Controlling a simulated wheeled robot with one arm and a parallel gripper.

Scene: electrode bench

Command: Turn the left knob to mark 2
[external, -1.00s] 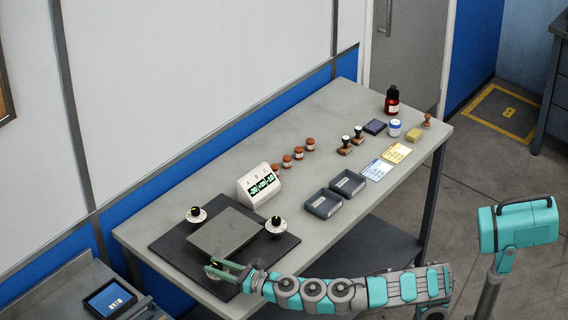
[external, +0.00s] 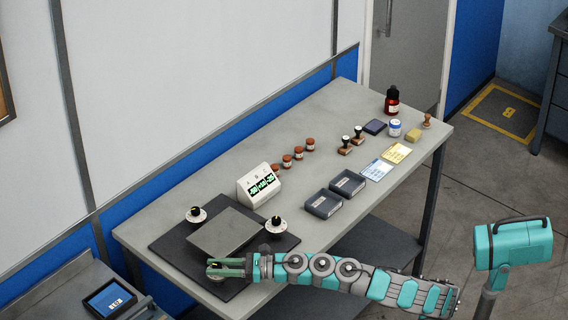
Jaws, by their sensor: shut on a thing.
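My gripper (external: 213,268) is at the near-left edge of a dark square base (external: 165,246) on the bench. It is shut on a knob there, which the fingers mostly hide; its mark cannot be read. Two other round white knobs with black grips are in view: one at the back left (external: 196,214) and one at the right (external: 277,225). A grey plate (external: 226,233) sits between the knobs. A white display box (external: 258,186) labelled A, B, C shows green digits too small to read surely.
Two dark trays (external: 323,204) stand right of the base. Several brown-capped jars (external: 287,161) line the back. Stamps (external: 345,147), cards (external: 377,170) and bottles (external: 392,101) stand toward the far end. The bench between the jars and the trays is clear.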

